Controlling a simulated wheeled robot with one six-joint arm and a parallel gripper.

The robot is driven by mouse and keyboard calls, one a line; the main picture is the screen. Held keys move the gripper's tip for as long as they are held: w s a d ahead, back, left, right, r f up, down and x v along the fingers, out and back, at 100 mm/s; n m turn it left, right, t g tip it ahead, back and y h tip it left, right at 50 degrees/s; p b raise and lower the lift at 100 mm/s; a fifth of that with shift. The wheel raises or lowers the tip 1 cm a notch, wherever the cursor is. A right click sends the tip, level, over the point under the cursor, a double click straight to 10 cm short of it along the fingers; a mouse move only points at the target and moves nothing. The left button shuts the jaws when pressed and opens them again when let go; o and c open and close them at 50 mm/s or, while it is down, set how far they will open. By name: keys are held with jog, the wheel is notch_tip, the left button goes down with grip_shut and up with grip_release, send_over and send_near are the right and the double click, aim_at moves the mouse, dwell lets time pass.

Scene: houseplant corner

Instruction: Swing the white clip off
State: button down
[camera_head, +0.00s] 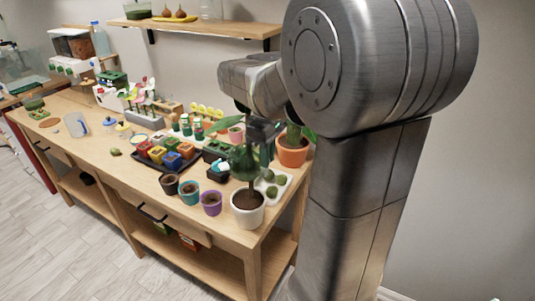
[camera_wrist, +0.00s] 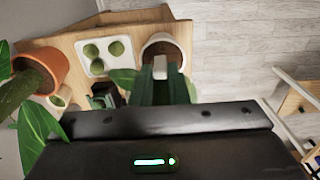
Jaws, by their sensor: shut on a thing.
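My gripper (camera_wrist: 160,88) is shut on the white clip (camera_wrist: 160,67), a small pale piece showing between its fingertips in the wrist view. The white pot (camera_wrist: 146,42) with dark soil lies just beyond the fingertips, and green leaves show beside and behind the fingers. In the head view my gripper (camera_head: 262,133) is at the top of the plant (camera_head: 243,162) in the white pot (camera_head: 248,215), near the table's front right corner. The clip cannot be made out there, and I cannot tell whether it still touches the stem.
A white tray (camera_wrist: 97,68) with several green round plants sits beside the pot. A terracotta pot (camera_head: 292,157) with large leaves stands behind. Small purple (camera_head: 211,204), teal (camera_head: 189,193) and dark (camera_head: 169,184) pots line the front edge to the left.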

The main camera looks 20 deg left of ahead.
jog(key=d+f+y+b, duration=0.1)
jog(key=y+b, duration=0.2)
jog(key=b, duration=0.2)
jog(key=d+f+y+b, duration=0.1)
jog(key=d+y+b, duration=0.1)
jog(key=b, duration=0.3)
jog(key=d+f+y+b, duration=0.1)
jog(key=d+y+b, duration=0.1)
jog(key=y+b, duration=0.2)
jog(key=shift+s+t+y+b, duration=0.2)
jog(key=shift+t+y+b, duration=0.2)
jog(key=shift+b, duration=0.2)
jog(key=shift+r, duration=0.1)
jog(key=c, duration=1.4)
grip_release()
jog(key=w+v, duration=0.1)
jog(key=v, duration=1.2)
jog(key=shift+s+d, duration=0.5)
jog(key=shift+s, duration=0.05)
